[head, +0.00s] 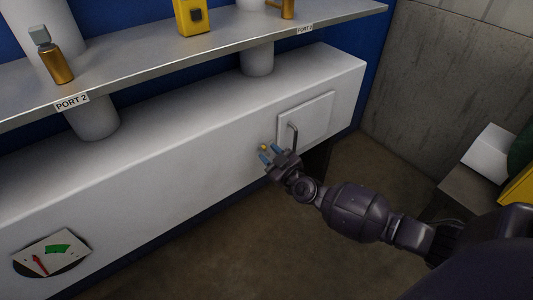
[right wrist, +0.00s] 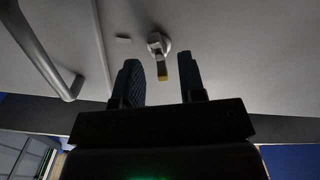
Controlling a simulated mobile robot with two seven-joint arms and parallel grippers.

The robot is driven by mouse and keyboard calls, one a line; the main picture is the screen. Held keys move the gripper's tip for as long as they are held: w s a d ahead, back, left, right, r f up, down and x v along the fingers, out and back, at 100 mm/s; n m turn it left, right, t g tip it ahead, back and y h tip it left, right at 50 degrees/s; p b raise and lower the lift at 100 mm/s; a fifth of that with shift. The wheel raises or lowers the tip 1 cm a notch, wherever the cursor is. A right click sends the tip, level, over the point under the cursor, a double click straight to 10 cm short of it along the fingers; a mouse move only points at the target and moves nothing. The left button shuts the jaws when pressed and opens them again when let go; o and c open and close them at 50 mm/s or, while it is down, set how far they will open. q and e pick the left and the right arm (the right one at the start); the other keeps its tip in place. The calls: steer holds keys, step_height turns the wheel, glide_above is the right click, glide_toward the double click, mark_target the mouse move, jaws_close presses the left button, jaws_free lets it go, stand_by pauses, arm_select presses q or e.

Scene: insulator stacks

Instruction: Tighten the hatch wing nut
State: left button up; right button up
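The hatch (head: 314,112) is a pale square panel with a dark bar handle (head: 294,136), set in the front of a long white housing. The wing nut (head: 263,147) shows as a small yellowish spot just left of the hatch. In the right wrist view the wing nut (right wrist: 158,44) is a round metal boss with a lever that ends in a yellow tip. My right gripper (head: 268,154) is open, its blue-tipped fingers pointing at the housing. In the right wrist view the yellow tip sits between the fingers, with gaps on both sides. My left gripper is out of view.
A metal shelf (head: 200,52) above the housing carries brass fittings (head: 57,66) and a yellow box (head: 193,16). A gauge (head: 50,254) sits low at left. The handle (right wrist: 42,50) is left of the gripper in the wrist view. A white box (head: 492,152) stands at right.

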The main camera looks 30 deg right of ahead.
steer(key=shift+w, duration=0.55)
steer(key=shift+c, duration=0.4)
jaws_close()
